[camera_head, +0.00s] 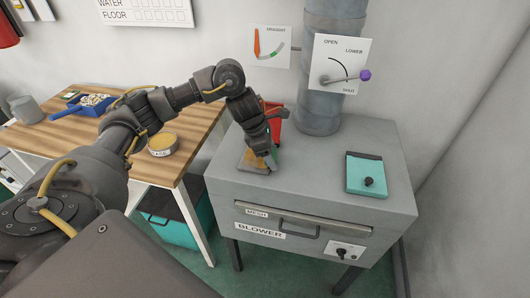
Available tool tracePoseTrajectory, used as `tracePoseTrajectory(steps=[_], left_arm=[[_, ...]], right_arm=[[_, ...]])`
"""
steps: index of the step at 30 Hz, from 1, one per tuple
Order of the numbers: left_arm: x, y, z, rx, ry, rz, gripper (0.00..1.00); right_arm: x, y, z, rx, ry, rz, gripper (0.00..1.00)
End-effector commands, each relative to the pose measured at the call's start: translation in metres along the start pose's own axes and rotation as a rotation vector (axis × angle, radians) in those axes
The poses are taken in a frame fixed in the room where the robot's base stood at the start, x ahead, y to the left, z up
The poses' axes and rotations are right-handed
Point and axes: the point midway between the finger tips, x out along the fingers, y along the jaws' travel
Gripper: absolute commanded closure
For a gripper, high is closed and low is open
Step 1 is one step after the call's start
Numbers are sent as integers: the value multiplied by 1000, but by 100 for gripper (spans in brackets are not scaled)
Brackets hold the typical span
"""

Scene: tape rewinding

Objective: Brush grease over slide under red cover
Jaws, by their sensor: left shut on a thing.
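My left gripper (262,157) points down over the left part of the grey blower top and is shut on a slim tool that I take to be the brush, mostly hidden by the fingers. The red cover (276,122) stands raised just behind the gripper and is partly hidden by it. A tan and yellowish patch (250,163), which looks like the slide, lies below the fingertips; I cannot tell if the bristles touch it. An open tin of yellow grease (162,145) stands on the wooden table. My right gripper is not in view.
A teal cover with a black knob (366,174) lies at the right of the blower top (318,180). The wooden table (195,126) holds a blue scoop (64,110) and a grey cylinder (25,110).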

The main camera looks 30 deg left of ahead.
Motion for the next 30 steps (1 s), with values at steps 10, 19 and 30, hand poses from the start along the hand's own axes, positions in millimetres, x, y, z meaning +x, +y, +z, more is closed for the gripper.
tracePoseTrajectory(steps=[10, 19, 30], left_arm=[[2, 11, 2, -3, 4, -1, 58], [0, 16, 1, -2, 4, -2, 58], [-12, 23, -23, -2, 2, -1, 58]], right_arm=[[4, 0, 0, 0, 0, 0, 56], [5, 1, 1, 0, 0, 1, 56], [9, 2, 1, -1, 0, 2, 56]])
